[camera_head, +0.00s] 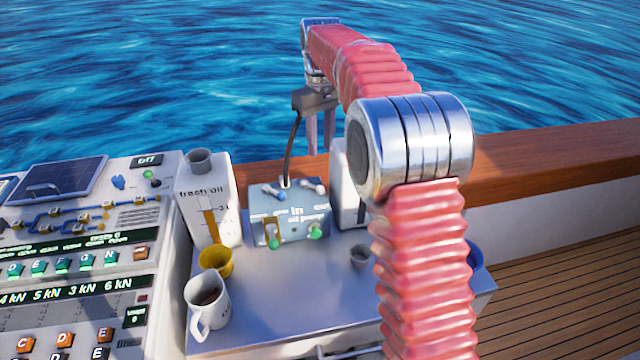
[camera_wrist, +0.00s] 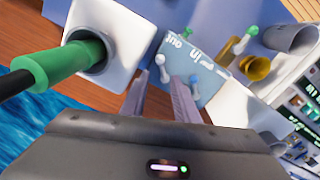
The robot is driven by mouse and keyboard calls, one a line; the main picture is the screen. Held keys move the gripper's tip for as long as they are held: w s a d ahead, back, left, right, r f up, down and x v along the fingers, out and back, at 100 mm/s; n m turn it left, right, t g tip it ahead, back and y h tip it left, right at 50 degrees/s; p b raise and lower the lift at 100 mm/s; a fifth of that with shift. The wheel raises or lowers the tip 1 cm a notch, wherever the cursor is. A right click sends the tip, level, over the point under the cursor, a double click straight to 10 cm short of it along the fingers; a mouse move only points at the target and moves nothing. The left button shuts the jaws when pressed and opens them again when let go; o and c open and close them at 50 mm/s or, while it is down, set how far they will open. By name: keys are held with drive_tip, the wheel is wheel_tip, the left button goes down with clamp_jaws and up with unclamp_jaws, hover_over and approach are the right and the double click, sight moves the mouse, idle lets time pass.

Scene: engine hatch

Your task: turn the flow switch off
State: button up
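A light blue box (camera_head: 290,227) marked "in" stands at the back of the metal worktop. It has two green-tipped levers on its front, a left one (camera_head: 274,243) and a right one (camera_head: 316,232), and blue and white handles (camera_head: 314,187) on top. I cannot tell which of these is the flow switch. The box also shows in the wrist view (camera_wrist: 184,52), with "in" and "out" readable. My gripper (camera_head: 320,148) is above and behind the box, fingers pointing down. In the wrist view its two fingers (camera_wrist: 158,90) are apart with nothing between them, near the handles.
A "fresh oil" container (camera_head: 225,215) stands left of the box, a yellow cup (camera_head: 215,261) and white mug (camera_head: 207,303) in front. A white container (camera_wrist: 115,30) with a green nozzle (camera_wrist: 60,58) is close to my gripper. A control panel (camera_head: 80,250) fills the left.

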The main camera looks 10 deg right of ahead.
sight(320, 187)
drive_tip(key=shift+f, duration=0.1)
wheel_tip(320, 187, down, 14)
drive_tip(key=shift+r, duration=0.2)
idle(0.4)
drive_tip(key=shift+c, duration=0.3)
clamp_jaws()
